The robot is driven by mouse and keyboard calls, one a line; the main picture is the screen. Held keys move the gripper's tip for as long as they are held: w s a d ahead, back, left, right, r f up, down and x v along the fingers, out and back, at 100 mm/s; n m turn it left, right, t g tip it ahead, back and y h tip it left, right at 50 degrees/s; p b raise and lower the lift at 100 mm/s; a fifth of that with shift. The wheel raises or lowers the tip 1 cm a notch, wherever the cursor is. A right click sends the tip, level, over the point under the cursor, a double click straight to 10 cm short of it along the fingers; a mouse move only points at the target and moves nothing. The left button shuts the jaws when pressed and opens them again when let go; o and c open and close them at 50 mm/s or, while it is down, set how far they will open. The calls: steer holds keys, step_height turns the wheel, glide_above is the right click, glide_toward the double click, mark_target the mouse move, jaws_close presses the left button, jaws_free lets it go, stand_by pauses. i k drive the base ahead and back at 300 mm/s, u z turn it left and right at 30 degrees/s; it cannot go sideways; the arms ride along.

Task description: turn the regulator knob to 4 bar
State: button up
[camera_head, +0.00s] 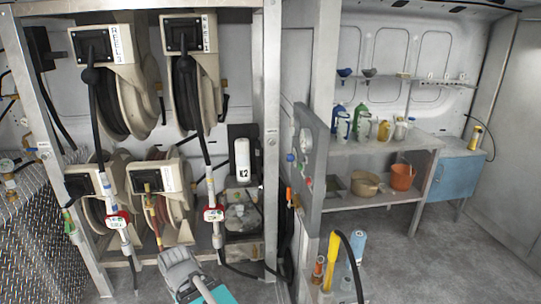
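A grey upright panel (309,165) in the middle carries a round pale gauge (306,140), a small blue knob-like part (290,157) and a small red part (309,182). A second small gauge with brass fittings (8,166) is on the left wall. Which part is the regulator knob, and any bar reading, is too small to tell. My gripper (178,262) seems to be the grey ribbed end at the bottom centre, low in front of the reels. It is left of and below the panel and apart from it. Its fingers cannot be made out.
Hose reels (115,85) hang in a frame at left, with hoses and red-collared nozzles (213,214) hanging down. A frame post (271,150) stands between reels and panel. A low stand with a yellow dispenser (332,260) is below the panel. Floor (430,250) at right is clear.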

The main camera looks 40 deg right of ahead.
mark_target(290, 158)
steer(key=z, duration=0.3)
steer(key=i, duration=1.1)
steer(key=z, duration=0.8)
